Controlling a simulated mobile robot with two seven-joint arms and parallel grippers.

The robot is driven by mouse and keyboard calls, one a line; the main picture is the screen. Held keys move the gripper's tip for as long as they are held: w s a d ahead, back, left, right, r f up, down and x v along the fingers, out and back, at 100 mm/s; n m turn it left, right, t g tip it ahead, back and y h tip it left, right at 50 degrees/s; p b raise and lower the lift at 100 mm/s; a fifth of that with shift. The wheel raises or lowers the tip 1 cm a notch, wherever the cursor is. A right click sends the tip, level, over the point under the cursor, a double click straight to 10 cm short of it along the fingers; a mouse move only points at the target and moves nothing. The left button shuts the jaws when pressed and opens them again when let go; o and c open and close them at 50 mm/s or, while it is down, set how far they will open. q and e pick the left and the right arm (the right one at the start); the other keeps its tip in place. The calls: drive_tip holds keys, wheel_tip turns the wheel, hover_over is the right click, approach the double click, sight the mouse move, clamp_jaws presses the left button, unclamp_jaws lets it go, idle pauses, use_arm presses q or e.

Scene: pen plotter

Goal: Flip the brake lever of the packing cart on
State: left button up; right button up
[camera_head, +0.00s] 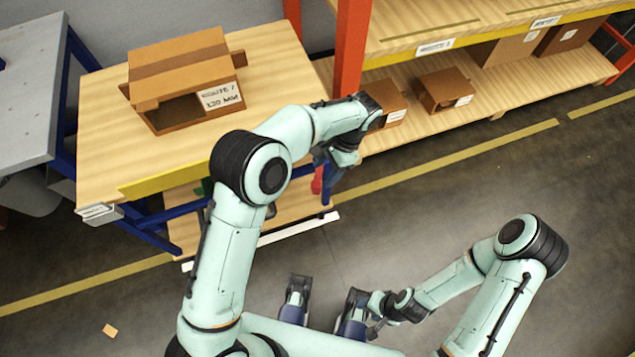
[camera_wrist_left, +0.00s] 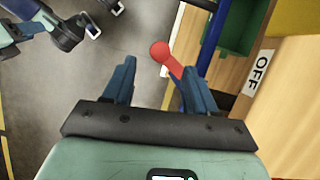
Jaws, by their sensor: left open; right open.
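The packing cart (camera_head: 105,95) has a wooden top, a yellow front edge and a blue frame. Its red brake lever (camera_head: 317,181) shows at the right end, partly hidden by my left arm. In the left wrist view the lever (camera_wrist_left: 165,57) has a round knob and lies between the open fingers of my left gripper (camera_wrist_left: 158,68), nearer the right finger, which hides its lower end. Contact cannot be told. My left gripper (camera_head: 338,168) also shows in the head view. My right gripper (camera_head: 372,315) is open, low over the floor.
A cardboard box (camera_head: 185,75) stands on the cart top. A red rack post (camera_head: 350,45) and shelving with boxes (camera_head: 443,88) are close behind my left gripper. A green bin (camera_wrist_left: 238,25) sits under the cart top. Floor (camera_head: 440,210) in front is clear.

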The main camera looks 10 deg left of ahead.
sight(318, 183)
use_arm(q)
drive_tip(key=x, duration=0.7)
drive_tip(key=shift+f+b, duration=0.15)
drive_tip(key=shift+b, duration=0.25)
clamp_jaws()
